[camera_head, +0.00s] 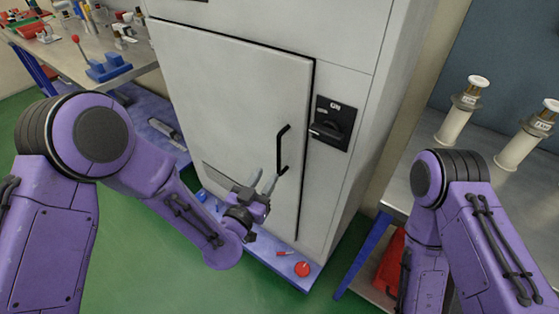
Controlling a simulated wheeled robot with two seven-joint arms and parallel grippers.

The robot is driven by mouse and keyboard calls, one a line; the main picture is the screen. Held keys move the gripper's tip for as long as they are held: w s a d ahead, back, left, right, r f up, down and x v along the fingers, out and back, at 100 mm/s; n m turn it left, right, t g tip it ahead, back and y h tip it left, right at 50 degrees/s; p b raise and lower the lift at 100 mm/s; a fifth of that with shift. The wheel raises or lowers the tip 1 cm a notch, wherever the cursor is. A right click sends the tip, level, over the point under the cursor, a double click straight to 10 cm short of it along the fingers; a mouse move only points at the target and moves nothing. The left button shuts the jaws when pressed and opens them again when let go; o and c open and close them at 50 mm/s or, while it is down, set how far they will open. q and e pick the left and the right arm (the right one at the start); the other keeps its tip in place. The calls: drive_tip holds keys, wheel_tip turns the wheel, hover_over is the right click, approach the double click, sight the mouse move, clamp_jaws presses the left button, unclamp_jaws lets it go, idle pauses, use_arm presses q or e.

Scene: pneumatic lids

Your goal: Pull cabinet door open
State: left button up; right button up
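The tall grey cabinet (345,40) stands in the middle. Its door (225,100) looks flush with the front, with a dark seam along the top and right edges. A black bar handle (281,148) is upright near the door's right edge. My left gripper (262,183) is in front of the lower door, just left of and below the handle's lower end. Its two fingers are apart with nothing seen between them. I cannot tell whether a finger touches the handle. My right arm is at the right; its gripper is out of view.
A black rotary switch (332,123) is right of the door. A blue base ledge (265,250) holds a red button (302,269). A workbench (60,48) with tools is at left, a metal table (455,150) with white cylinders at right. Green floor is free in front.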

sight(278, 158)
use_arm(q)
drive_tip(key=p+x, duration=0.2)
drive_tip(key=x, duration=0.7)
drive_tip(key=shift+w+f, duration=0.1)
drive_tip(key=shift+w, duration=0.15)
clamp_jaws()
